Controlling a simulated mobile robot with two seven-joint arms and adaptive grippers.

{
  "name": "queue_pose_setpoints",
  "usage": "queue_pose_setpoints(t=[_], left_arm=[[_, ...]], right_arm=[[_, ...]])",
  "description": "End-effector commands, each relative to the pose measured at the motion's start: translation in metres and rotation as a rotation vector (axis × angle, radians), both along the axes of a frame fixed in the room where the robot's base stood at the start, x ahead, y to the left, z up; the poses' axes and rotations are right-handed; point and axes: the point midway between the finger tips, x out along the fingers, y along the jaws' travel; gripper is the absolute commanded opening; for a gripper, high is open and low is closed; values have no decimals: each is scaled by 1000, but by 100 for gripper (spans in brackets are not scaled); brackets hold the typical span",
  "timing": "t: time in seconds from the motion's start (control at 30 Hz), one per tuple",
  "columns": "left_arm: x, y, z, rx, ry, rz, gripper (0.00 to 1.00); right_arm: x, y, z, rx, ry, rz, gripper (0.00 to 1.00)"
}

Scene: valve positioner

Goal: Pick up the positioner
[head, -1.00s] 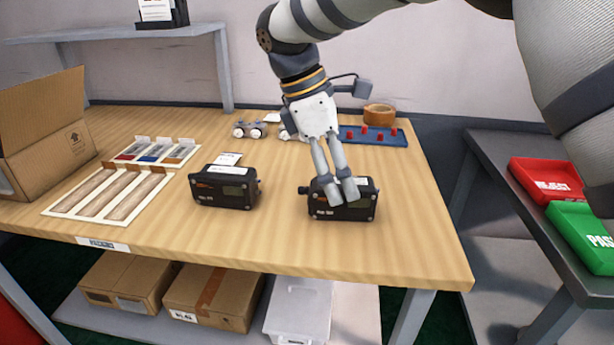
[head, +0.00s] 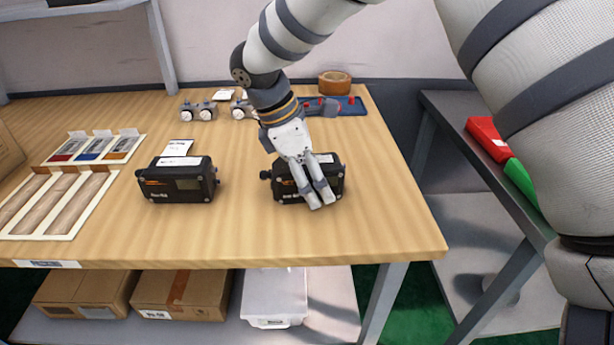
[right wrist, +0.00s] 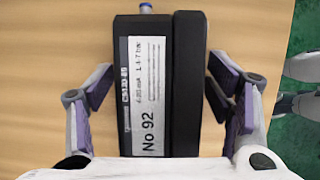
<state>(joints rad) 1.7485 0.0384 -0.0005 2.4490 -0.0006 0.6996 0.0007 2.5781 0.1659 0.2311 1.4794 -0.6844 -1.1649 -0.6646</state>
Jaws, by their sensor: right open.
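A black positioner (head: 333,184) stands on the wooden table (head: 230,232), right of centre. In the right wrist view the positioner (right wrist: 188,90) lies between the fingers, and its white label reads "No 92". My right gripper (head: 318,199) is over it, open, with one finger on each side; I see a small gap on both sides in the right wrist view (right wrist: 160,108). A second black positioner (head: 177,184) with a small display stands to the left, with a white tag (head: 177,147) behind it. My left gripper is not in view.
A blue tray with red parts (head: 350,104) and a tape roll (head: 334,84) are at the back right. Small silver fittings (head: 198,110) stand left of them. Red (head: 487,137) and green (head: 522,182) bins are on a side table.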

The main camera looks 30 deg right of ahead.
Motion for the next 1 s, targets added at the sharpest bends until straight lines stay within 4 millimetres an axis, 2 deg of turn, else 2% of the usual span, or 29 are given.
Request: queue_pose_setpoints(t=[0.83,0.87,1.0], left_arm=[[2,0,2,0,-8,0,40],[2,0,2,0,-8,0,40],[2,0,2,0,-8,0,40]], right_arm=[[0,0,-5,0,0,0,73],[0,0,-5,0,0,0,71],[0,0,-5,0,0,0,39]])
